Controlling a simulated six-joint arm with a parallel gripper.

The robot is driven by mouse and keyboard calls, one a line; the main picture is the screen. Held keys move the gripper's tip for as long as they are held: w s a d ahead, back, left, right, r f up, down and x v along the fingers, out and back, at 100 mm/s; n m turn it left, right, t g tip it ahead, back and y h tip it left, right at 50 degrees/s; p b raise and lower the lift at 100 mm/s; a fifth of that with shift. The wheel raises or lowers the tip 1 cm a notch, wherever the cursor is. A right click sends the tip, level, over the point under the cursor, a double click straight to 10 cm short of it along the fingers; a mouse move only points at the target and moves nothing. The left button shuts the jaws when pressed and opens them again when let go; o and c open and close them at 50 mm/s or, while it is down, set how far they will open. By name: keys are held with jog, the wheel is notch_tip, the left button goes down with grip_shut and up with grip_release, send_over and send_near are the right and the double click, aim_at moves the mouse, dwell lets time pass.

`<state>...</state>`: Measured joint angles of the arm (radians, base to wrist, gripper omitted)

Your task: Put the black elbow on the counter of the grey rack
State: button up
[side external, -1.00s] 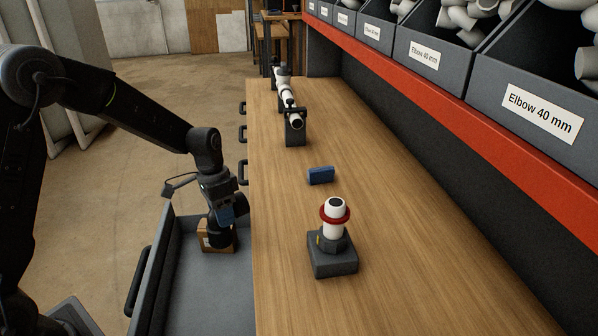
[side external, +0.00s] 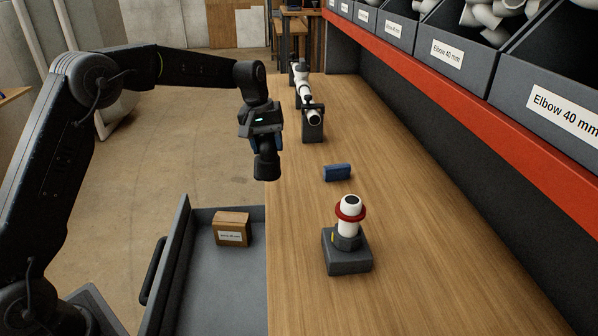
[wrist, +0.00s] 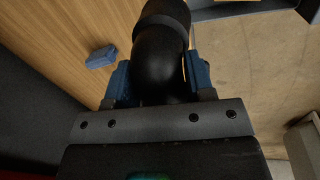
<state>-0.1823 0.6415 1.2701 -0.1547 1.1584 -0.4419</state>
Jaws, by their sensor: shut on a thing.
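My gripper (side external: 265,148) is shut on the black elbow (side external: 267,167) and holds it in the air near the left edge of the wooden counter (side external: 300,215), above the level of the open drawer. In the wrist view the black elbow (wrist: 163,55) sits between the two blue fingers of my gripper (wrist: 160,80). Its curved body shows there, with a wider collar at its far end. The grey rack (side external: 478,76), with a red front rail, runs along the right side above the counter and holds labelled bins of white elbows.
A grey holder with an upright white pipe and red ring (side external: 349,215) stands on the counter. A blue block (side external: 337,172) lies behind it, and white pipe parts in a holder (side external: 309,100) stand farther back. An open drawer (side external: 215,290) holds a cardboard box (side external: 231,229).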

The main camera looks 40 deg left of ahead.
jog(key=shift+w+d+f, duration=0.5)
jog(key=shift+d+f, duration=0.45)
jog(key=shift+f, duration=0.35)
jog(key=shift+w+d+f, duration=0.5)
jog(key=shift+d+f, duration=0.5)
jog(key=shift+f, duration=0.35)
jog(key=shift+w+d+f, duration=0.5)
jog(key=shift+d+f, duration=0.45)
jog(key=shift+f, duration=0.35)
jog(key=o, duration=0.9)
jog(key=shift+f, duration=0.1)
jog(key=shift+o, duration=0.2)
notch_tip(320, 180, up, 12)
jog(key=s+a, duration=0.1)
jog(key=shift+s+a, duration=0.15)
jog(key=shift+a, duration=0.1)
